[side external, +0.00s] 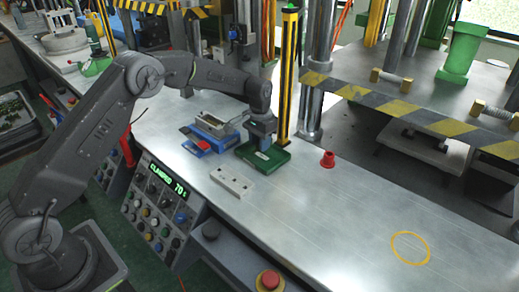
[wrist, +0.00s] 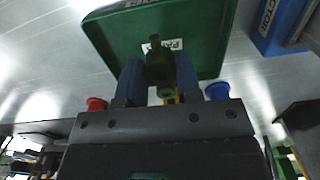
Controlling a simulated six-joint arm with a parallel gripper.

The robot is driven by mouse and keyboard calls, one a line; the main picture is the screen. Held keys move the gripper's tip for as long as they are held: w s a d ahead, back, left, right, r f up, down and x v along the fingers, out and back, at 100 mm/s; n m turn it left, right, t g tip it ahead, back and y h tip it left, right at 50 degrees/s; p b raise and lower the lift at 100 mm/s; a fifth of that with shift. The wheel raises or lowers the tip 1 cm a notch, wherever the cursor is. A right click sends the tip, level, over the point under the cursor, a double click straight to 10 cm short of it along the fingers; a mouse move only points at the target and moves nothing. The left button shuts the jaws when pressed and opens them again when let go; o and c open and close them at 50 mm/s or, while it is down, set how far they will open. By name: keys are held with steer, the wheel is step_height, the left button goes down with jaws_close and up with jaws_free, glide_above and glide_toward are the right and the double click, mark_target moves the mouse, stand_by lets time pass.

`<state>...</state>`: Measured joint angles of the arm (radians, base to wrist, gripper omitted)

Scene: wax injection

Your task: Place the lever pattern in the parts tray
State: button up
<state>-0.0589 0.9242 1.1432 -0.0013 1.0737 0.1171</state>
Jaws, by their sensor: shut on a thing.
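My gripper (side external: 262,141) points down over the green parts tray (side external: 279,163) in the side view. In the wrist view its blue fingers (wrist: 159,82) are shut on a dark green piece, the lever pattern (wrist: 157,62). The pattern stands out past the fingertips, in front of the tray (wrist: 108,42) and partly over its white label. The tray floor looks otherwise bare where it shows. I cannot tell whether the pattern touches the tray. In the side view the pattern is too small to make out.
A blue tray (side external: 198,142) holding a metal part stands left of the green tray; a blue box edge (wrist: 272,32) shows in the wrist view. A pale block (side external: 231,183) lies in front. A yellow-black post (side external: 287,75) rises close behind. A red cup (side external: 328,159) stands right; the right bench is clear.

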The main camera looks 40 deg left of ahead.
steer(key=shift+f, duration=1.6)
steer(key=shift+f, duration=0.15)
steer(key=o, duration=0.9)
